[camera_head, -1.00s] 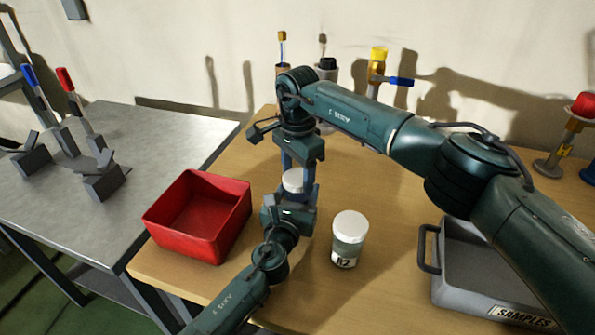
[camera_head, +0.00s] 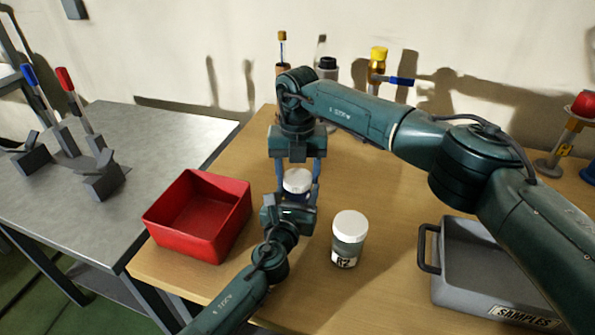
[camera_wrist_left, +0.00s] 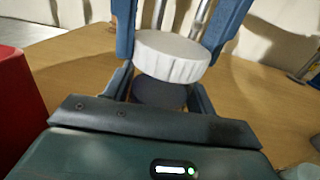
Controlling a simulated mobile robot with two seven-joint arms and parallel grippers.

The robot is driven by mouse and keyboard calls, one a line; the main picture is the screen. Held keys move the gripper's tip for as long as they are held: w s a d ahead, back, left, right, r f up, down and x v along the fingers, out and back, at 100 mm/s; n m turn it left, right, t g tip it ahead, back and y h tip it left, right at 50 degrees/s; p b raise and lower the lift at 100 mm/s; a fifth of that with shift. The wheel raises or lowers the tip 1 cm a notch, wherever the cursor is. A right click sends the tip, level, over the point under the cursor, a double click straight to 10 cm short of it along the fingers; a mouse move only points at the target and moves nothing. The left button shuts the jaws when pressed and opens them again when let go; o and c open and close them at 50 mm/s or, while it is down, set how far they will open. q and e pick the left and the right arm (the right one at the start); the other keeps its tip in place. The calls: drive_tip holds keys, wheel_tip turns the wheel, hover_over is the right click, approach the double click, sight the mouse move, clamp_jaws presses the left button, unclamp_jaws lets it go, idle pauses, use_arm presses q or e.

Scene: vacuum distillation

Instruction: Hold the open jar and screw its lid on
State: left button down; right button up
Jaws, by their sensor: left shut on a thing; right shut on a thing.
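A white ribbed lid (camera_head: 297,179) sits directly above the dark jar (camera_wrist_left: 160,92); it also shows in the left wrist view (camera_wrist_left: 171,57). The lid looks slightly tilted there, and I cannot tell whether its thread has caught. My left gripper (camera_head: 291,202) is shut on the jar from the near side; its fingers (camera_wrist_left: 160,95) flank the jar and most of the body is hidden. My right gripper (camera_head: 297,182) points down from above, its blue fingers on either side of the lid, shut on it.
A capped jar labelled R2 (camera_head: 348,240) stands close to the right. A red bin (camera_head: 199,217) is to the left. A grey SAMPLES tray (camera_head: 428,262) is at the right. Bottles and a yellow-topped stand (camera_head: 378,60) line the back.

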drive_tip(key=m, duration=0.6)
drive_tip(key=o, duration=1.1)
drive_tip(key=shift+r, duration=2.25)
drive_tip(key=shift+c, duration=0.4)
